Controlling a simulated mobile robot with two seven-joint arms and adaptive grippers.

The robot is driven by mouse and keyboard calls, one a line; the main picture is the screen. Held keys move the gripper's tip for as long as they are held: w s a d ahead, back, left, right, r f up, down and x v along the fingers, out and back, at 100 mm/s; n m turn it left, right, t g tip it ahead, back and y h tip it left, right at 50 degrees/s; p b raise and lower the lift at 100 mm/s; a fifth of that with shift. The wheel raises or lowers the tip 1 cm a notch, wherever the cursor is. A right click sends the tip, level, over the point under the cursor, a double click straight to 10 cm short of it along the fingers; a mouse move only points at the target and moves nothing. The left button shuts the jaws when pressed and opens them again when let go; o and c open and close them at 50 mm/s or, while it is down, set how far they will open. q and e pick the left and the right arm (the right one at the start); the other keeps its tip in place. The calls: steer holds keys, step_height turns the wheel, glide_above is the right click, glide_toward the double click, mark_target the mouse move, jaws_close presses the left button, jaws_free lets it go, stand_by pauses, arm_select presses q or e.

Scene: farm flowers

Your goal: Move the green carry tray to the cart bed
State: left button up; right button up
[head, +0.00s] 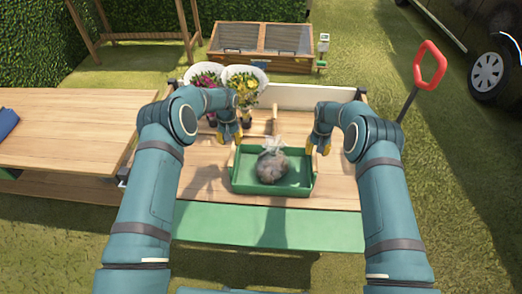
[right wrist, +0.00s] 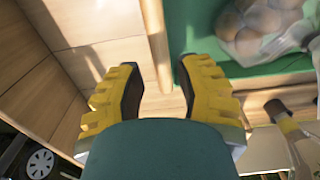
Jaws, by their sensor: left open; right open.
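The green carry tray (head: 243,183) sits on the wooden cart bed (head: 205,187), with a clear bag of round brown items (head: 270,167) inside it. My left gripper (head: 236,137) is open at the tray's far left corner. My right gripper (head: 319,147) is open at its right side. In the right wrist view, the open fingers of my right gripper (right wrist: 160,98) stand on either side of a light wooden bar (right wrist: 157,45) beside the green tray (right wrist: 184,22). The bar lies between them, with gaps visible.
Two wrapped flower bunches (head: 241,82) stand on the bed behind my left gripper. A wooden table (head: 75,130) is at the left. The cart's red handle (head: 430,65) rises at the right. A cold frame (head: 262,45) stands behind on the grass.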

steer(key=shift+r, duration=1.65)
